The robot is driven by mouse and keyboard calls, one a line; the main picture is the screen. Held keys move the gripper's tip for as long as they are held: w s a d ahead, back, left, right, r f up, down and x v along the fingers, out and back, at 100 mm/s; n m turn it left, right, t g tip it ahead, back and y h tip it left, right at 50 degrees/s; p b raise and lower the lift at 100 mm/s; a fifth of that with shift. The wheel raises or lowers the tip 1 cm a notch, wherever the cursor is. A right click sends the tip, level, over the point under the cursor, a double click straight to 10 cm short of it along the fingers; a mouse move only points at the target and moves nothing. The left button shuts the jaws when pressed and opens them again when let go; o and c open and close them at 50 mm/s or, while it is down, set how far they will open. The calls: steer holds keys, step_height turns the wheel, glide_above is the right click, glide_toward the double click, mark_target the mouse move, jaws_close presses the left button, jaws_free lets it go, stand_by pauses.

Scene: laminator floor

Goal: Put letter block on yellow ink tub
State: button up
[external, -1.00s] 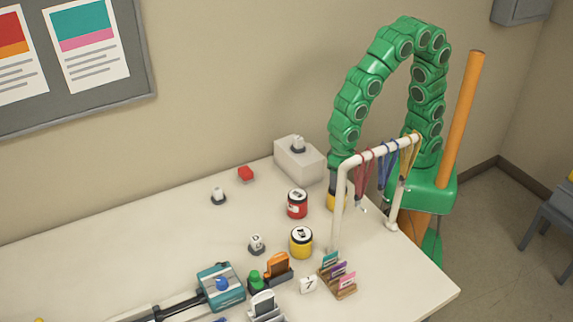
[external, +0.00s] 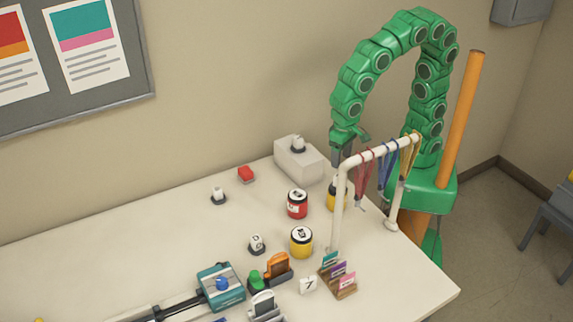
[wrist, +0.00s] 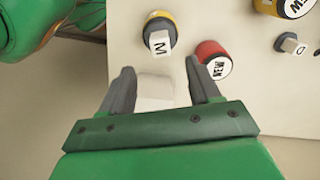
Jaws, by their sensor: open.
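In the wrist view a white letter block (wrist: 159,41) marked M sits on a tub with a yellow rim (wrist: 161,17). In the external view this yellow ink tub (external: 331,204) stands partly hidden behind the white rack's post, and its top is hard to make out. My gripper (external: 346,156) is above and behind that tub, clear of it. In the wrist view my gripper (wrist: 160,66) is open, its fingers spread and apart from the block. A second yellow tub (external: 301,246) with a labelled lid stands nearer the front.
A red tub (external: 297,208) stands left of the rack (external: 339,215), which carries hanging lanyards. A pale box (external: 300,164) is at the back, and it also shows between the fingers in the wrist view (wrist: 155,91). A card holder (external: 341,285) stands in front. The table's left middle is clear.

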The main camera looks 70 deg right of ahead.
steer(key=shift+r, duration=1.45)
